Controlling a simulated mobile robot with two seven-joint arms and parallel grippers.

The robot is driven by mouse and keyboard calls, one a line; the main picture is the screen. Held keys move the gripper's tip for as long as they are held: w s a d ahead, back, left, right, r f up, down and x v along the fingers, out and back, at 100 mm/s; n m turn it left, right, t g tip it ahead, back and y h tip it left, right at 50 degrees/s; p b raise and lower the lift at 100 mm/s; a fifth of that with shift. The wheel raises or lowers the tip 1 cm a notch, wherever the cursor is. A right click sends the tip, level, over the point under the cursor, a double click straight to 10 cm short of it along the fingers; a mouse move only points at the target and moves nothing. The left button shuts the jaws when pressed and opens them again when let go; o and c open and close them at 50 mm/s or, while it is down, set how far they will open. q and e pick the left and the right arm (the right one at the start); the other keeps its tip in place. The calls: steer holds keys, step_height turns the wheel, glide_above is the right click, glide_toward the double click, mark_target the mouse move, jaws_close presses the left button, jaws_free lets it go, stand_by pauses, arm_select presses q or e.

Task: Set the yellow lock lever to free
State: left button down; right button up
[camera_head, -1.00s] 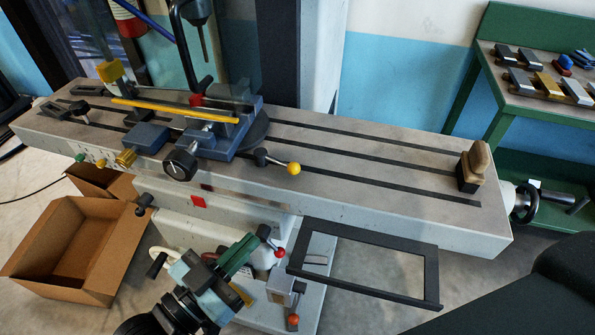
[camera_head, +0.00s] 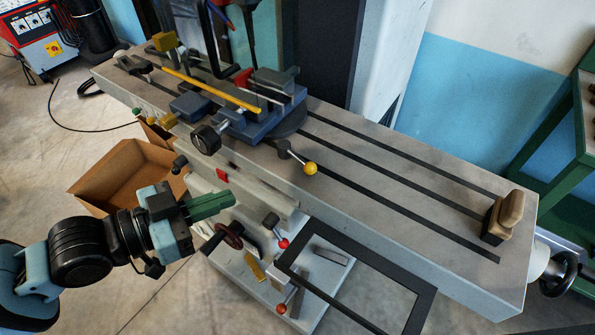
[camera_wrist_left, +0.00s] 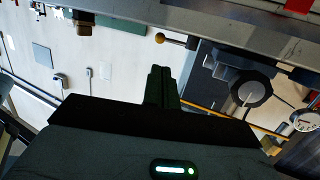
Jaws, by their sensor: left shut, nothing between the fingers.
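In the left wrist view a lever with an orange-yellow knob (camera_wrist_left: 160,37) shows beyond the fingertips, probably the same one. My left gripper (camera_head: 230,198), with green fingers, is shut and empty. It is in front of the machine, left of and below the lever, apart from it. My right gripper is not in view.
A blue vise (camera_head: 262,122) with a black knob (camera_head: 206,139) is left of the lever. Below the table are a red-knobbed lever (camera_head: 283,243) and a dark rectangular frame (camera_head: 418,305). A cardboard box (camera_head: 112,178) stands behind my left arm. The table's right half is mostly clear.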

mark_target(305, 170)
arm_select(q)
steer(key=shift+w, duration=0.1)
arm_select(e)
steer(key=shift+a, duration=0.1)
